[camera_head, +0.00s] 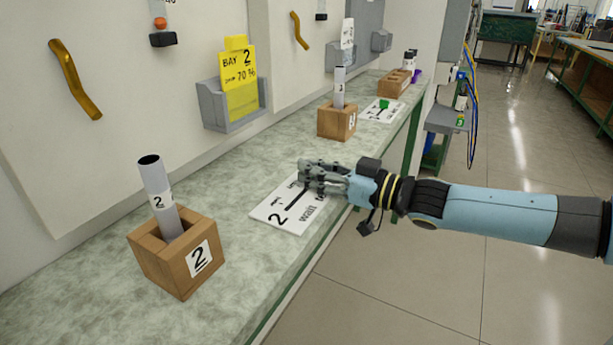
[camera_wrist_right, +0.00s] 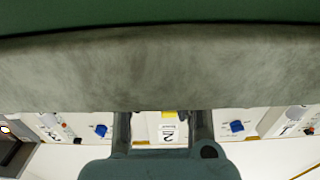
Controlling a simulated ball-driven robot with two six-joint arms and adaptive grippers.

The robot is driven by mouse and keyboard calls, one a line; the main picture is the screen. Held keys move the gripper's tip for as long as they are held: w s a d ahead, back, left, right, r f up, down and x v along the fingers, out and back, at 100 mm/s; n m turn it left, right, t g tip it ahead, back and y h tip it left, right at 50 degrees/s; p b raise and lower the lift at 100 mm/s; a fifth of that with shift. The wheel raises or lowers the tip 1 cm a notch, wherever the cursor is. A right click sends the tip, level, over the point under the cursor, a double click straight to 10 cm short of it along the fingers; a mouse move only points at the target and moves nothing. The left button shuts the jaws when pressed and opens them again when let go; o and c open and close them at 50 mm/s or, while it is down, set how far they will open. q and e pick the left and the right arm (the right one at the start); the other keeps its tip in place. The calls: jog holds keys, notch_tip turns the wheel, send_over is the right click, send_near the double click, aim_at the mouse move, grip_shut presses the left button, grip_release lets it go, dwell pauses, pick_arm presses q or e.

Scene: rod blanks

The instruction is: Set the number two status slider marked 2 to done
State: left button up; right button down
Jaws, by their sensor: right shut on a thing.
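The white slider plate marked 2 (camera_head: 284,214) lies flat on the bench ledge, with a black slot and the word "wait" at its near side. My right gripper (camera_head: 304,172) reaches in from the right over the plate's far end, fingers low over the slot. It is shut on the slider's knob, which the fingers hide. In the right wrist view my fingers (camera_wrist_right: 160,130) point away from the camera; the knob cannot be made out there. My left gripper is not in view.
A wooden block marked 2 (camera_head: 175,262) holds a grey rod (camera_head: 157,185) left of the plate. Another rod block (camera_head: 337,122) stands beyond it. A second slider plate with a green knob (camera_head: 384,104) lies farther back. A grey wall holder (camera_head: 232,115) carries a yellow card.

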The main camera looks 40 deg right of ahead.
jog(key=d, duration=0.1)
jog(key=w+d, duration=0.1)
jog(key=d, duration=0.1)
jog(key=shift+d+b, duration=0.3)
jog(key=c, duration=1.7)
grip_release()
jog(key=o, duration=0.4)
jog(key=shift+d, duration=0.15)
jog(key=v, duration=1.2)
